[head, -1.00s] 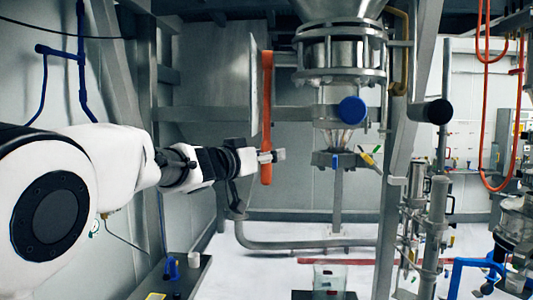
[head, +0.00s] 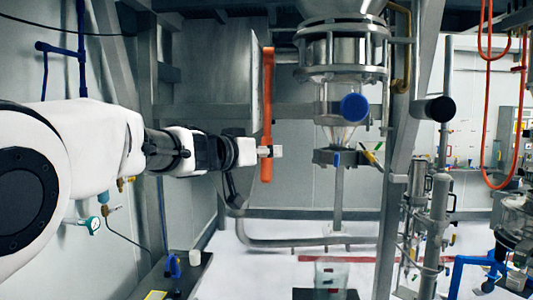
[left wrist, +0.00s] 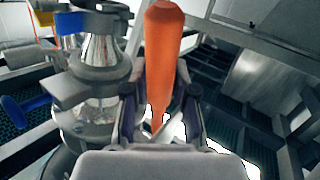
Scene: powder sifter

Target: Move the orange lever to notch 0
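The orange lever (head: 267,115) hangs upright beside a grey panel in the head view, left of the metal sifter. My left gripper (head: 270,151) is at its lower part, with the fingertips across it. In the left wrist view the orange lever (left wrist: 163,45) runs between the two dark fingers of my left gripper (left wrist: 160,80). The fingers lie close on both sides and look shut on it. The notches are not visible in either view. My right gripper is not in view.
The sifter body (head: 345,55) with a blue round knob (head: 354,107) stands right of the lever. A diagonal grey post (head: 406,150) is further right. A clear container (head: 330,273) is low in the middle. Open air lies in front of the lever.

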